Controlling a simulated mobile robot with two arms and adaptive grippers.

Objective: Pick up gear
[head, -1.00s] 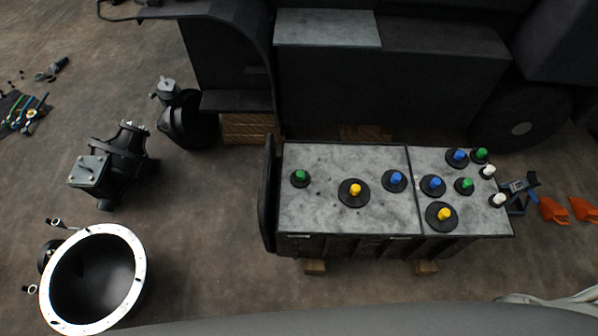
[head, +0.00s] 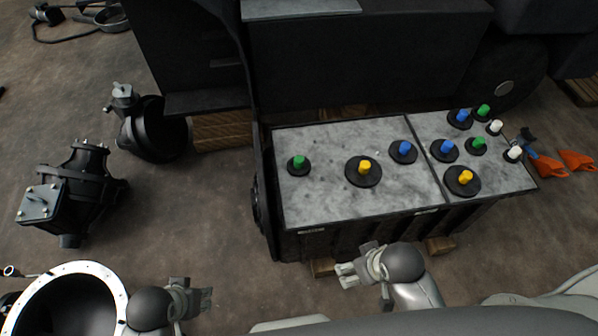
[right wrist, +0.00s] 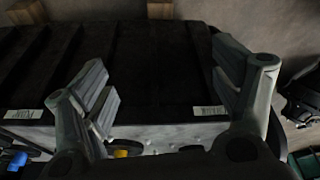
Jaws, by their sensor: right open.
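Several round black gears with coloured knobs stand on a grey-topped block. On the left part are a green-knobbed gear (head: 298,165), a large yellow-knobbed gear (head: 363,171) and a blue-knobbed gear (head: 403,151). On the right part are another large yellow-knobbed gear (head: 462,181) and smaller blue, green and white ones. My right gripper (head: 349,274) is at the block's front side, apart from the gears. In the right wrist view its fingers (right wrist: 160,68) are spread and empty before the dark side wall. My left gripper (head: 205,301) is low at left; its finger gap is unclear.
The block (head: 330,205) rests on wooden supports. A large dark machine body (head: 360,65) stands close behind it. Black machine parts (head: 85,185) and a white-rimmed bowl-like housing (head: 70,275) lie left. Orange pieces (head: 550,168) lie right.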

